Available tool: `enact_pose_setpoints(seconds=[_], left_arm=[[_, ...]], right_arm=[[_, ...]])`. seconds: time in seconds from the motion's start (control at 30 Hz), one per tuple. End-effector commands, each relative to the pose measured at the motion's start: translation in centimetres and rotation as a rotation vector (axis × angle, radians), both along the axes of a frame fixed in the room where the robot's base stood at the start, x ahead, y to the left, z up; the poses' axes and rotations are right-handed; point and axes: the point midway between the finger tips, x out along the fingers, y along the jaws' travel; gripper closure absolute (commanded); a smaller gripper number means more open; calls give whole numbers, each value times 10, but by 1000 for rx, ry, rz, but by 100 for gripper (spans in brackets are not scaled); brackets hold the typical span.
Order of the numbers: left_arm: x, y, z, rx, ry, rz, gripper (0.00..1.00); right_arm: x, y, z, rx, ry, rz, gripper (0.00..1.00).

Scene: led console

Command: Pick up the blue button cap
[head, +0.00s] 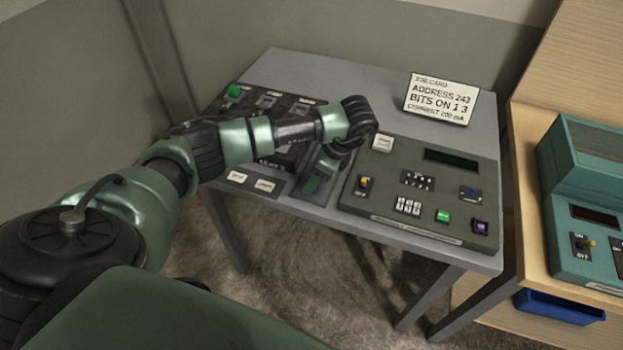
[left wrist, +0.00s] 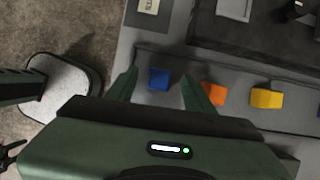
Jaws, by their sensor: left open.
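The blue button cap (left wrist: 159,78) is a small block in the left wrist view, lying on a dark grey strip. My left gripper (left wrist: 161,88) is open, with one finger on each side of the cap; I cannot tell whether they touch it. In the head view my left gripper (head: 318,180) points down over the strip (head: 312,196) between two panels, and hides the cap. An orange cap (left wrist: 214,95) is just right of my right-hand finger, and a yellow cap (left wrist: 266,98) lies beyond it. My right gripper is not in view.
A grey console (head: 415,205) with a dark display, switches and buttons is right of the strip. A black switch panel (head: 262,101) is on its left. A job card (head: 440,100) stands at the back. A wooden bench (head: 525,165) with a teal device (head: 585,160) is at the right.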

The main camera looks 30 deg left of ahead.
Motion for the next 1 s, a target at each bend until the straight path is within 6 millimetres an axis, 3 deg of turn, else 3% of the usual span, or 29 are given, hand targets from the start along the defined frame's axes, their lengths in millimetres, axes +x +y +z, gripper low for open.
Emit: enact_pose_setpoints(seconds=[0.1,0.23,0.27,0.43,0.77,1.0], left_arm=[[0,1,-3,0,-1,1,47],[0,1,-3,0,-1,0,47],[0,1,-3,0,-1,0,53],[0,1,-3,-1,-1,0,100],[0,1,-2,-1,-1,0,100],[1,1,18,-2,-5,-1,100]], right_arm=[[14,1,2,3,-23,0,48],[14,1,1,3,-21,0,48],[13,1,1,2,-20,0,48],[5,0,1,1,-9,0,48],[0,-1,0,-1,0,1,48],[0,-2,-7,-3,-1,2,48]])
